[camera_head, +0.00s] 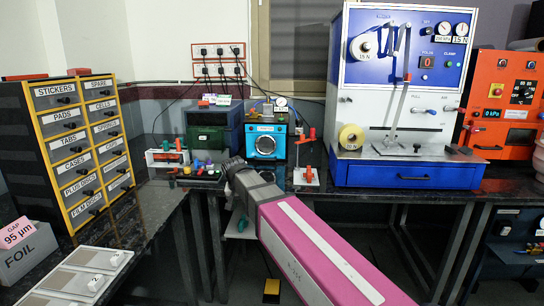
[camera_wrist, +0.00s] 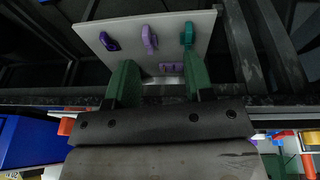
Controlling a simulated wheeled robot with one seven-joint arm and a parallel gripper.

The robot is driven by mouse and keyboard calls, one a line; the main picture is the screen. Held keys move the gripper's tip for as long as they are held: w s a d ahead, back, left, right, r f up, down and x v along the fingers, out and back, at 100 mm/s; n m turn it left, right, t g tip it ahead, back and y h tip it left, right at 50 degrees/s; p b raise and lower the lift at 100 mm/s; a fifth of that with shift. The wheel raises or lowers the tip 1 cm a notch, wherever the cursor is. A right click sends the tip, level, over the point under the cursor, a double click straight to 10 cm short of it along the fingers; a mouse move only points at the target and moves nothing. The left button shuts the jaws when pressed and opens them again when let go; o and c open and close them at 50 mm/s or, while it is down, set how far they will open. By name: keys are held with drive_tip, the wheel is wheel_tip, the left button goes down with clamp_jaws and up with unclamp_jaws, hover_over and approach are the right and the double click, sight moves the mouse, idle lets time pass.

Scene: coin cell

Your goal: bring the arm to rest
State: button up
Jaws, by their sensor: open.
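My arm (camera_head: 310,245), magenta and grey with a white stripe, reaches from the bottom right of the head view up to the front of the bench. Its dark wrist end (camera_head: 235,170) is near a tray of small coloured parts, and the fingers cannot be made out there. In the wrist view my gripper (camera_wrist: 158,82) shows two green fingers well apart, with nothing held between them. A pale grey panel (camera_wrist: 147,28) with purple and teal hook-like pieces lies beyond the fingertips. I cannot tell whether the fingers touch it.
Labelled drawers (camera_head: 78,145) stand at the left, with a foil box (camera_head: 30,258) in front. A teal machine (camera_head: 265,141) and a small stand (camera_head: 307,176) are behind my wrist. A blue press (camera_head: 405,95) and an orange unit (camera_head: 503,100) stand at the right.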

drive_tip(key=s+d+f+g, duration=0.1)
drive_tip(key=s+d+f, duration=0.3)
drive_tip(key=d+f, duration=0.3)
drive_tip(key=s+d+f+g, duration=0.1)
drive_tip(key=s+d+f, duration=0.3)
drive_tip(key=d, duration=0.9)
drive_tip(key=s+d+f+y, duration=0.1)
drive_tip(key=s+d+f, duration=0.3)
drive_tip(key=d+f, duration=0.5)
drive_tip(key=shift+d+f+g, duration=0.4)
drive_tip(key=shift+d, duration=0.5)
drive_tip(key=shift+s, duration=0.1)
